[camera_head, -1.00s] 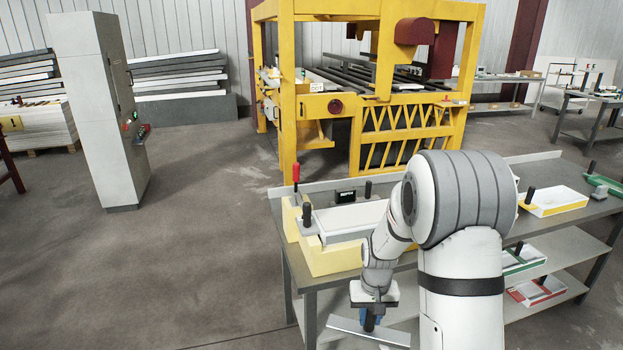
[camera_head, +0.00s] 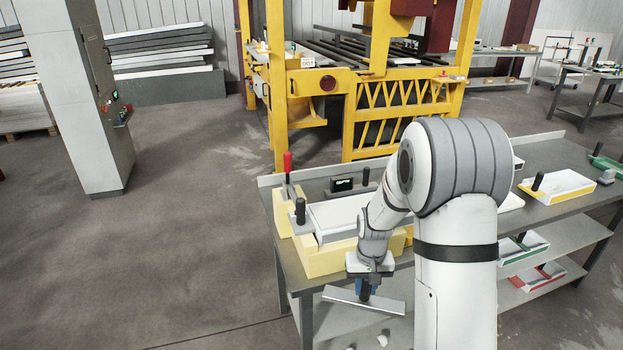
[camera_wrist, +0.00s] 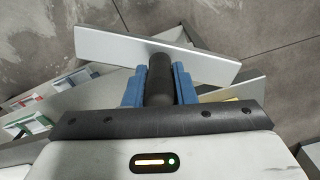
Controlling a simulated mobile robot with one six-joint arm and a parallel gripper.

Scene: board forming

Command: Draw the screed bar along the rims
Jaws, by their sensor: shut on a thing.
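My gripper (camera_head: 364,287) is shut on the dark upright handle of the screed bar (camera_head: 338,298), a long flat grey metal bar. In the wrist view the bar (camera_wrist: 110,47) lies crosswise beyond the blue fingers (camera_wrist: 160,88), which grip the handle (camera_wrist: 160,75) from both sides. The bar is held in the air near the front left corner of the bench, apart from the mould. A yellow mould block (camera_head: 322,262) with a pale, light-topped form (camera_head: 340,213) stands on the bench. My arm hides its right part.
Green and red trays sit on lower shelves. A yellow machine frame (camera_head: 400,80) stands behind. Floor at left is clear.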

